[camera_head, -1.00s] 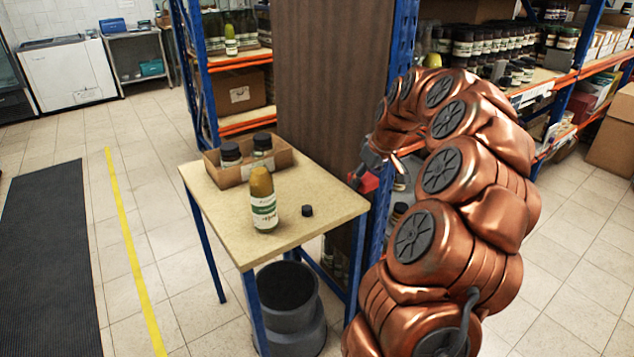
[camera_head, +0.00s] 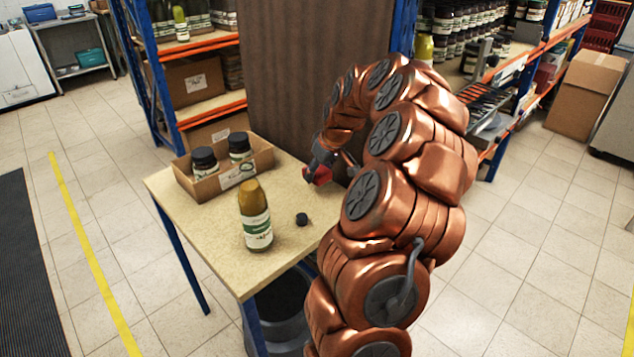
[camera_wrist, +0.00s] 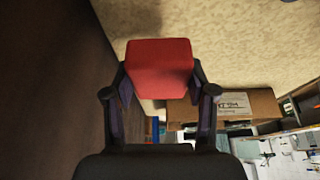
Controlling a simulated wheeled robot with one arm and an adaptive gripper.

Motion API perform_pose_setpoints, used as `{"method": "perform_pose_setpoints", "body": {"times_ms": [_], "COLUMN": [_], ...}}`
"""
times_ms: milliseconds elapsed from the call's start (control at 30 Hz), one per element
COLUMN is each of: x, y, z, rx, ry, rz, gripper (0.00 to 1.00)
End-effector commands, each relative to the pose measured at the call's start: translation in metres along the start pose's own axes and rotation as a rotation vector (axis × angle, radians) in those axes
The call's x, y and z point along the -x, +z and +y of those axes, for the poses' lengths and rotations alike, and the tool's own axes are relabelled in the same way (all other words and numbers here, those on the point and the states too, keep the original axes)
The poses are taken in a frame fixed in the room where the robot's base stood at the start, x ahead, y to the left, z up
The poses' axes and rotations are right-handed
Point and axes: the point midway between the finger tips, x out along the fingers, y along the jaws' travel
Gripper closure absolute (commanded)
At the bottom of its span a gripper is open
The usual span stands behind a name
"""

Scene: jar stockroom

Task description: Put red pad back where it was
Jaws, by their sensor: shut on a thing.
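The red pad (camera_wrist: 160,68) is held between the two fingers of my gripper (camera_wrist: 160,85) in the wrist view. In the head view the red pad (camera_head: 317,174) shows as a small red block at the end of my gripper (camera_head: 322,163), close to the right rear edge of the small table (camera_head: 205,240). The wrist view shows the pale tabletop (camera_wrist: 245,45) beyond the pad. I cannot tell whether the pad touches the table.
On the table stand a bottle with yellow-brown contents (camera_head: 255,215), a small black cap (camera_head: 301,219) and a cardboard box (camera_head: 238,178) holding two dark-lidded jars. A brown panel (camera_head: 315,70) rises behind the table. A grey bin (camera_head: 280,305) stands underneath.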

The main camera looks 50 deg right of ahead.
Motion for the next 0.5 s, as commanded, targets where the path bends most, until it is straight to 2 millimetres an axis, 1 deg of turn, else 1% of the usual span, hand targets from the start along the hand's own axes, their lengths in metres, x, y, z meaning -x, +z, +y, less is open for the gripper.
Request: {"method": "perform_pose_setpoints", "body": {"times_ms": [167, 300, 400, 500], "x": [-0.012, -0.031, -0.041, -0.042], "y": [0.005, 0.013, 0.017, 0.016], "z": [0.0, -0.002, -0.003, -0.002], "rx": [0.0, 0.001, 0.002, 0.003], "ry": [-0.001, -0.003, -0.005, -0.002], "rz": [-0.002, -0.003, -0.004, -0.001], "gripper": [0.76, 0.76, 0.76, 0.76]}}
